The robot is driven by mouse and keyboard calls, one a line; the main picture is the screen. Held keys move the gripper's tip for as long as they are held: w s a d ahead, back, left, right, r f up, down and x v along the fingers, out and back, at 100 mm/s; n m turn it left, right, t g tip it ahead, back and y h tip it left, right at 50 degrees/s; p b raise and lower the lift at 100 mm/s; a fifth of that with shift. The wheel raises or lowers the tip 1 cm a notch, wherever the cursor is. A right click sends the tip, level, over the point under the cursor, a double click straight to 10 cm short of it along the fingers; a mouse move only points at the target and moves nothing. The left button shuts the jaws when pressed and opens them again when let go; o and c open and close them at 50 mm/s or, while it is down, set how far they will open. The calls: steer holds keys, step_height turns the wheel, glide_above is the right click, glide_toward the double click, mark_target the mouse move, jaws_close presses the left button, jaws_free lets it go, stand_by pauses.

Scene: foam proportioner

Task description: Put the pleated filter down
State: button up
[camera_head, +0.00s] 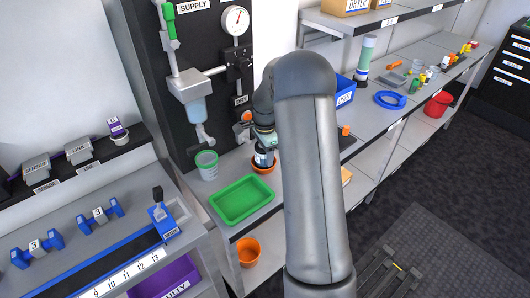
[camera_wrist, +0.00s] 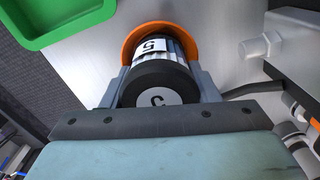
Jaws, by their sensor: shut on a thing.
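The pleated filter (camera_wrist: 158,84) is a short cylinder with a black end cap, pale pleats and white labels. My gripper (camera_wrist: 160,76) is shut on it, one finger on each side, in the wrist view. The filter's far end is at an orange dish (camera_wrist: 127,47), whose rim curves around it; I cannot tell whether it touches the dish floor. In the head view my gripper (camera_head: 264,140) points down, with the filter (camera_head: 262,158) below it and the orange dish (camera_head: 266,168) under that. My arm hides part of this area.
A green tray (camera_head: 223,216) lies on the bench just in front of the dish. A clear green-rimmed cup (camera_head: 207,166) stands to the left. The black panel with piping (camera_head: 188,88) rises close behind. An orange bucket (camera_head: 248,251) sits lower down. Shelves extend to the right.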

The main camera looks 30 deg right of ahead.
steer(key=shift+s+f+b, duration=0.1)
steer(key=shift+f+b, duration=0.25)
steer(key=shift+f, duration=0.2)
steer(key=o, duration=1.1)
steer(key=shift+f, duration=0.1)
steer(key=shift+s+f, duration=0.15)
steer(key=r, duration=1.2)
steer(key=shift+w+r, duration=0.2)
steer(key=shift+a+r, duration=0.1)
steer(key=shift+r, duration=0.6)
steer(key=s+a+r+n, duration=0.4)
steer(key=s+a+n, duration=0.3)
steer(key=s+a, duration=0.4)
steer(key=s+a+f+n, duration=0.2)
steer(key=s+n, duration=0.3)
steer(key=s, duration=0.5)
steer(key=s+a+f+n, duration=0.2)
steer(key=s+a+n, duration=0.2)
steer(key=s, duration=0.6)
steer(key=shift+s+f+n+t, duration=0.2)
steer(key=shift+s+n+t, duration=0.1)
steer(key=shift+n, duration=0.8)
